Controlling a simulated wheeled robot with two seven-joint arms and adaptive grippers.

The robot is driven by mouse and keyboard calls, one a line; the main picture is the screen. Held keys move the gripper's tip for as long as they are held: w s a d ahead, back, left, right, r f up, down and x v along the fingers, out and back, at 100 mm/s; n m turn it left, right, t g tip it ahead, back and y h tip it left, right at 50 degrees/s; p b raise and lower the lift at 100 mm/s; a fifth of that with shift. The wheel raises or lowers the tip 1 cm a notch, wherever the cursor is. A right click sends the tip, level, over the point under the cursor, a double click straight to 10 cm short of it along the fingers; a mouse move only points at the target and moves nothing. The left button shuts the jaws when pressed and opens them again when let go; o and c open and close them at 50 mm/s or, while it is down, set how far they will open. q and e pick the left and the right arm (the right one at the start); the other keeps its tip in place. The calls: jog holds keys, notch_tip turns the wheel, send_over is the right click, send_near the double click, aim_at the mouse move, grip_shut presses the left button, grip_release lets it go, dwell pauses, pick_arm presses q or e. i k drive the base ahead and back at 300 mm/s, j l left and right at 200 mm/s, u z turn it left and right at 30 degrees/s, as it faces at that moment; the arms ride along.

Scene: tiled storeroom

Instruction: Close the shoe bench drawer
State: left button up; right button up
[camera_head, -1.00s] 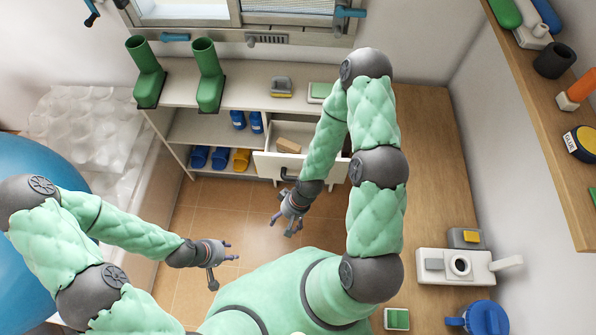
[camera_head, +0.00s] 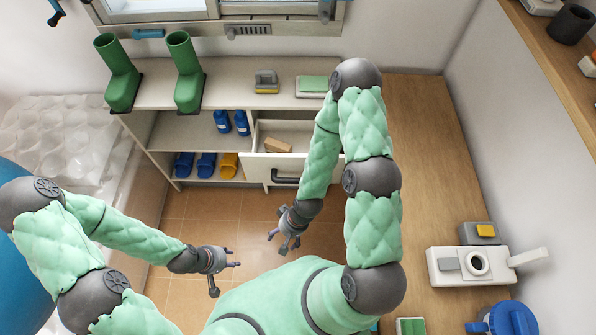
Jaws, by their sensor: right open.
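The white shoe bench (camera_head: 225,88) stands against the back wall. Its drawer (camera_head: 256,168) is pulled out, with a dark bar handle (camera_head: 285,178) on its front and a tan block (camera_head: 278,145) inside. My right forearm covers the drawer's right part. My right gripper (camera_head: 281,243) is open and empty, in front of and below the drawer handle, apart from it. My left gripper (camera_head: 226,274) is open and empty over the floor, further left and nearer to me.
Green boots (camera_head: 185,75), a grey and yellow item (camera_head: 265,82) and a green-topped box (camera_head: 312,86) stand on the bench top. A wooden counter (camera_head: 430,170) runs along the right. Tiled floor (camera_head: 215,212) before the bench is free.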

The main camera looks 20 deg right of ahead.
aim_at(259, 166)
jog(key=i+z, duration=0.2)
jog(key=z, duration=0.25)
jog(key=i+z, duration=0.2)
jog(key=z, duration=0.25)
